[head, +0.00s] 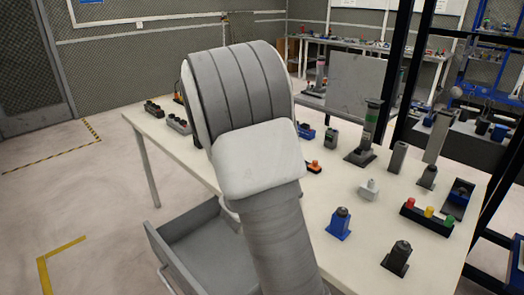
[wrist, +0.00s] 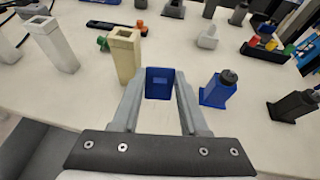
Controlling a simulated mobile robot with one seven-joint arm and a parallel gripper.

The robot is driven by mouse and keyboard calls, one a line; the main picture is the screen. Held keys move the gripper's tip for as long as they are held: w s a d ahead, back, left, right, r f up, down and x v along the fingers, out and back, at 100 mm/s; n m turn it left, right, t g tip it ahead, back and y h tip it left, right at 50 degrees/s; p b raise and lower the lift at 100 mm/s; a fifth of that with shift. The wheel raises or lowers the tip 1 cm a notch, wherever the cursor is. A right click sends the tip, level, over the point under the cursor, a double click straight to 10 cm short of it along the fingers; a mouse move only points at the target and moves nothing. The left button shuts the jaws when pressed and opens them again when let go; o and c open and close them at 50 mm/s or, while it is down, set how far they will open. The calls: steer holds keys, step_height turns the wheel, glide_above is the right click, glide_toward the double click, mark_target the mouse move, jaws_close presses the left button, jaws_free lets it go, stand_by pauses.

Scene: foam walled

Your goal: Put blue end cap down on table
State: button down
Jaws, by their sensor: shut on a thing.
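The blue end cap (wrist: 160,82) is a small boxy blue piece between the fingertips of my gripper (wrist: 160,100) in the wrist view. The fingers are shut on it from both sides. Its height over the white table (wrist: 150,115) is hard to tell. In the head view my own arm hides the gripper and the end cap. The table (head: 330,270) shows there to the right of and behind my arm.
Right of my gripper stands a blue block with a dark knob (wrist: 220,90), then a black one (wrist: 292,106). A beige square tube (wrist: 125,55) stands close on the left. A grey drawer (head: 172,245) juts out under the table's front. Bare tabletop lies before the fingers.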

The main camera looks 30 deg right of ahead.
steer(key=s+d+m+g+h+b, duration=0.1)
steer(key=s+d+m+g+b, duration=0.15)
steer(key=d, duration=0.35)
steer(key=b, duration=0.2)
glide_above(320, 203)
steer(key=shift+n+t, duration=0.25)
steer(key=shift+n, duration=0.1)
step_height(320, 203, down, 6)
steer(key=shift+s+r, duration=0.1)
steer(key=shift+f+b, duration=0.35)
steer(key=shift+f, duration=1.65)
steer(key=shift+f, duration=0.15)
steer(key=shift+c, duration=2.1)
jaws_free()
